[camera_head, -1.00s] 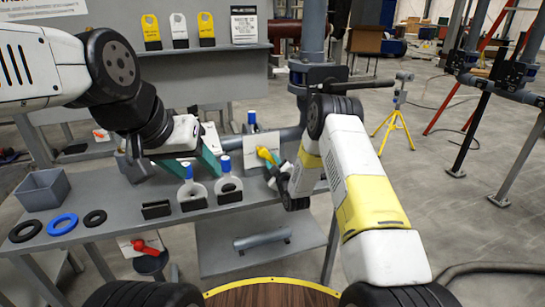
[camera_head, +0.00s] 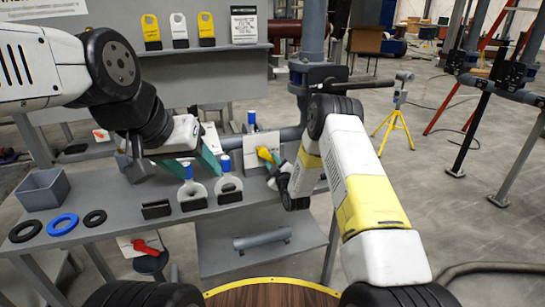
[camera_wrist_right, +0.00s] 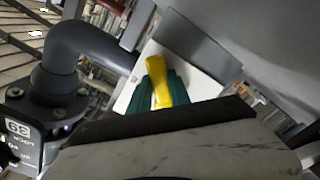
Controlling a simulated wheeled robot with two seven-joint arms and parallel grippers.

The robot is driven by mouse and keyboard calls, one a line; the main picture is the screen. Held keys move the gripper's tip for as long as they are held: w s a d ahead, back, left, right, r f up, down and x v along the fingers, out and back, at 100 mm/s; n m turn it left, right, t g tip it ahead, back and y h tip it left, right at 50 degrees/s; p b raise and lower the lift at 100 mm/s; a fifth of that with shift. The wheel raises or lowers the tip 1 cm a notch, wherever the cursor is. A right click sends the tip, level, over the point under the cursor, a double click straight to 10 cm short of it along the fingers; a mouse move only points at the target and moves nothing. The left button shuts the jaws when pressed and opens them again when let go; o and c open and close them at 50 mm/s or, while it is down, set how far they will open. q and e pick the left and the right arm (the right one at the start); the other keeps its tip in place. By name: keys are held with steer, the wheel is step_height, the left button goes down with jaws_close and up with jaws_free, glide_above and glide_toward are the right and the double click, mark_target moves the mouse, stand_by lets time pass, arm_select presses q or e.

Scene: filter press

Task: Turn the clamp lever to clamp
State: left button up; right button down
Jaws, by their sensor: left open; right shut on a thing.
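A yellow lever (camera_head: 266,155) sits on a white plate (camera_head: 257,141) at the back right of the grey bench. In the right wrist view the yellow lever (camera_wrist_right: 157,80) stands between the green fingers of my right gripper (camera_wrist_right: 161,92), which is shut on it. The white plate (camera_wrist_right: 198,75) is behind it. In the head view the right gripper's fingers are mostly hidden behind the lever and my wrist. No readable clamp marking shows on the plate.
Two ring parts with blue tops (camera_head: 192,187) stand in black holders on the bench (camera_head: 120,205). A grey bin (camera_head: 42,190) and several flat rings (camera_head: 62,225) lie at left. A grey pipe (camera_wrist_right: 95,48) runs close to my right gripper.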

steer(key=shift+f+m, duration=0.1)
steer(key=shift+m, duration=0.2)
steer(key=m, duration=0.1)
steer(key=a+f+m, duration=0.1)
steer(key=m, duration=0.1)
steer(key=shift+s, duration=0.2)
steer(key=m, duration=0.1)
steer(key=a+m, duration=0.1)
steer(key=m, duration=0.1)
steer(key=shift+s+f, duration=0.15)
steer(key=shift+s, duration=0.05)
steer(key=m, duration=0.1)
steer(key=a+m, duration=0.1)
steer(key=m, duration=0.1)
steer(key=shift+s+a+m, duration=0.25)
steer(key=shift+a+m, duration=0.05)
steer(key=shift+m, duration=0.1)
steer(key=m, duration=0.1)
steer(key=a+m, duration=0.1)
steer(key=m, duration=0.1)
steer(key=shift+s+a+m, duration=0.15)
steer(key=shift+s+m, duration=0.05)
steer(key=shift+m, duration=0.1)
steer(key=shift+s+a+r+m, duration=0.15)
steer(key=shift+a+r+m, duration=0.2)
steer(key=shift+m, duration=0.65)
steer(key=shift+s+a+r+m, duration=0.1)
steer(key=shift+a+r+m, duration=0.25)
steer(key=shift+m, duration=0.65)
